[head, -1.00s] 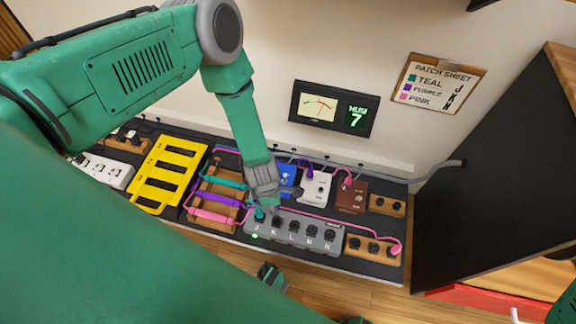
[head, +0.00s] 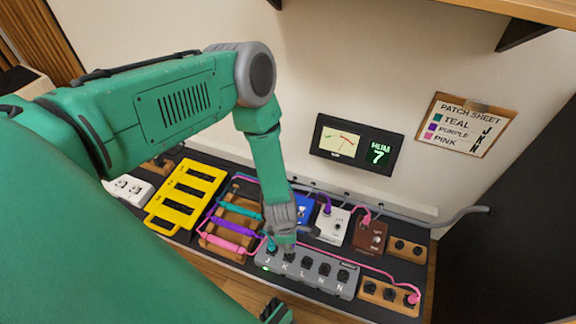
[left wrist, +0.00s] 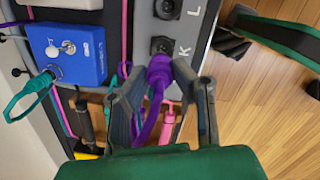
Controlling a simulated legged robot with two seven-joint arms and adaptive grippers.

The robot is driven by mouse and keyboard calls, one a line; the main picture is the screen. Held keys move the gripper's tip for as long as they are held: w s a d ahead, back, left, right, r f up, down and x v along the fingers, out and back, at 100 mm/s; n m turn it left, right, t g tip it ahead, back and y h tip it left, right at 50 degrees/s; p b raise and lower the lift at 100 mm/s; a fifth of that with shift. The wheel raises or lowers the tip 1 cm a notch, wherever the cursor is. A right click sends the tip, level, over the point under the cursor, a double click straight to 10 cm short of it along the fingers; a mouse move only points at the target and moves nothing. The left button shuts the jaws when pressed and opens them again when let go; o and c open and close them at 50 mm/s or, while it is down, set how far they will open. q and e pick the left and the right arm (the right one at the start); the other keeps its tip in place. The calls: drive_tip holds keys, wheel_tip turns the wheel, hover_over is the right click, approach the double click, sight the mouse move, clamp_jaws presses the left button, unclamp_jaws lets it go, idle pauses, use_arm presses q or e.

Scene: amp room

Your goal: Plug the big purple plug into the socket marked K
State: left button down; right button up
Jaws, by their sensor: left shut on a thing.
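My left gripper (head: 285,243) is shut on the big purple plug (left wrist: 160,70), which sits between its fingers in the left wrist view. The grey socket strip (head: 333,283) is below it, with lettered sockets. The socket marked K (left wrist: 160,46) shows dark and round just beyond the plug, with its letter beside it. The plug is close to K; I cannot tell whether they touch. In the head view the gripper hides most of the plug. A teal plug (head: 271,245) stands at the J end of the strip.
A blue pedal (left wrist: 75,50), a white pedal (head: 334,227) and a brown pedal (head: 370,238) stand behind the strip. A wooden cable rack (head: 224,245) and a yellow frame (head: 160,222) lie left. A pink plug (head: 412,298) sits in the wooden block (head: 375,297) at right.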

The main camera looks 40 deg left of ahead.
use_arm(q)
drive_tip(key=shift+d+f+b, duration=0.2)
drive_tip(key=shift+f+b, duration=0.1)
drive_tip(key=shift+f, duration=0.2)
drive_tip(key=shift+a+f, duration=0.15)
drive_tip(key=shift+f, duration=0.1)
drive_tip(key=shift+a+f+b, duration=0.4)
drive_tip(key=shift+f+b, duration=0.5)
drive_tip(key=shift+f, duration=0.1)
drive_tip(key=shift+d+f+b, duration=0.4)
drive_tip(key=shift+f+b, duration=0.2)
drive_tip(key=shift+b, duration=0.05)
drive_tip(key=shift+a+f, duration=0.2)
drive_tip(key=shift+f, duration=0.15)
drive_tip(key=shift+a+f, duration=0.1)
drive_tip(key=shift+a, duration=0.05)
use_arm(e)
drive_tip(key=f, duration=0.4)
drive_tip(key=shift+a+f, duration=0.15)
drive_tip(key=shift+a, duration=0.05)
drive_tip(key=shift+d, duration=0.1)
